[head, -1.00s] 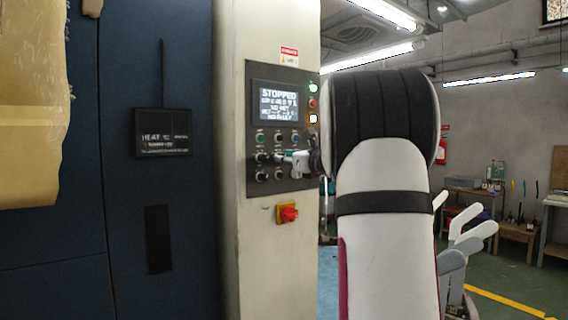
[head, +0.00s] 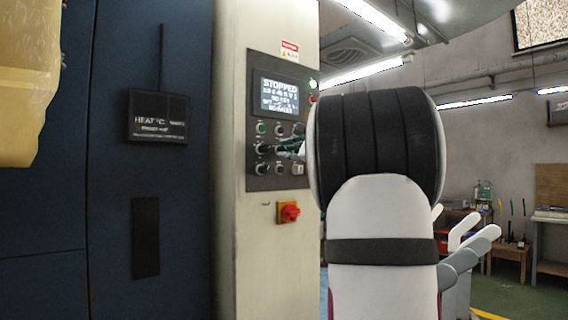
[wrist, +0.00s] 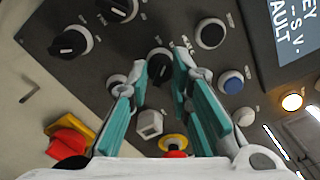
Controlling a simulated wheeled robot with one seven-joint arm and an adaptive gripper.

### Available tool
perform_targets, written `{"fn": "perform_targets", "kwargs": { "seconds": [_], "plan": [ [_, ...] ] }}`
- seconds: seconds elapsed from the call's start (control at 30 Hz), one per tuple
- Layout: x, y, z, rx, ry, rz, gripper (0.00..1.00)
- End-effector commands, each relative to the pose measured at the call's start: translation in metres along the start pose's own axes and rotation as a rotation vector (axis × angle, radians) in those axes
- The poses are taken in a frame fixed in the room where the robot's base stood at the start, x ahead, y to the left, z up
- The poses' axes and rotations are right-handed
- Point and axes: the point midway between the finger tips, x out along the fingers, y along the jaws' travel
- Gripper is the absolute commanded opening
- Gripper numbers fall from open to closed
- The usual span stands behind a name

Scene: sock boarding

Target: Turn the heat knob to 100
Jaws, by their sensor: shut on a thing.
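The grey control panel (head: 254,183) is on the cream column, with rows of buttons and knobs below a screen (head: 279,97) reading STOPPED. In the wrist view, a black knob with a white mark (wrist: 160,67) sits between the teal-padded fingertips of my gripper (wrist: 160,72). The fingers are closed on its sides. In the head view, my gripper (head: 290,149) reaches the panel from the right, mostly hidden by my arm.
Other black knobs (wrist: 74,41) sit beside it on the panel. A red and yellow switch (head: 288,212) is below the panel. A workbench (head: 548,215) stands far right.

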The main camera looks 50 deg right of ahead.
Motion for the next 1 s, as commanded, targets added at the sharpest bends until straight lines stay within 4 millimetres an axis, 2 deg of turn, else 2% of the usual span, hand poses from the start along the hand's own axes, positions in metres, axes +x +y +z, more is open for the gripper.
{"fn": "perform_targets", "kwargs": {
  "seconds": [0.2, 0.5, 1.0],
  "plan": [
    [0.0010, 0.0027, -0.0019, -0.177, 0.000, 0.001, 0.00],
    [0.0008, 0.0015, -0.0011, -0.342, 0.000, 0.002, 0.00],
    [0.0005, 0.0006, -0.0007, -0.408, 0.000, 0.003, 0.00]
  ]
}}
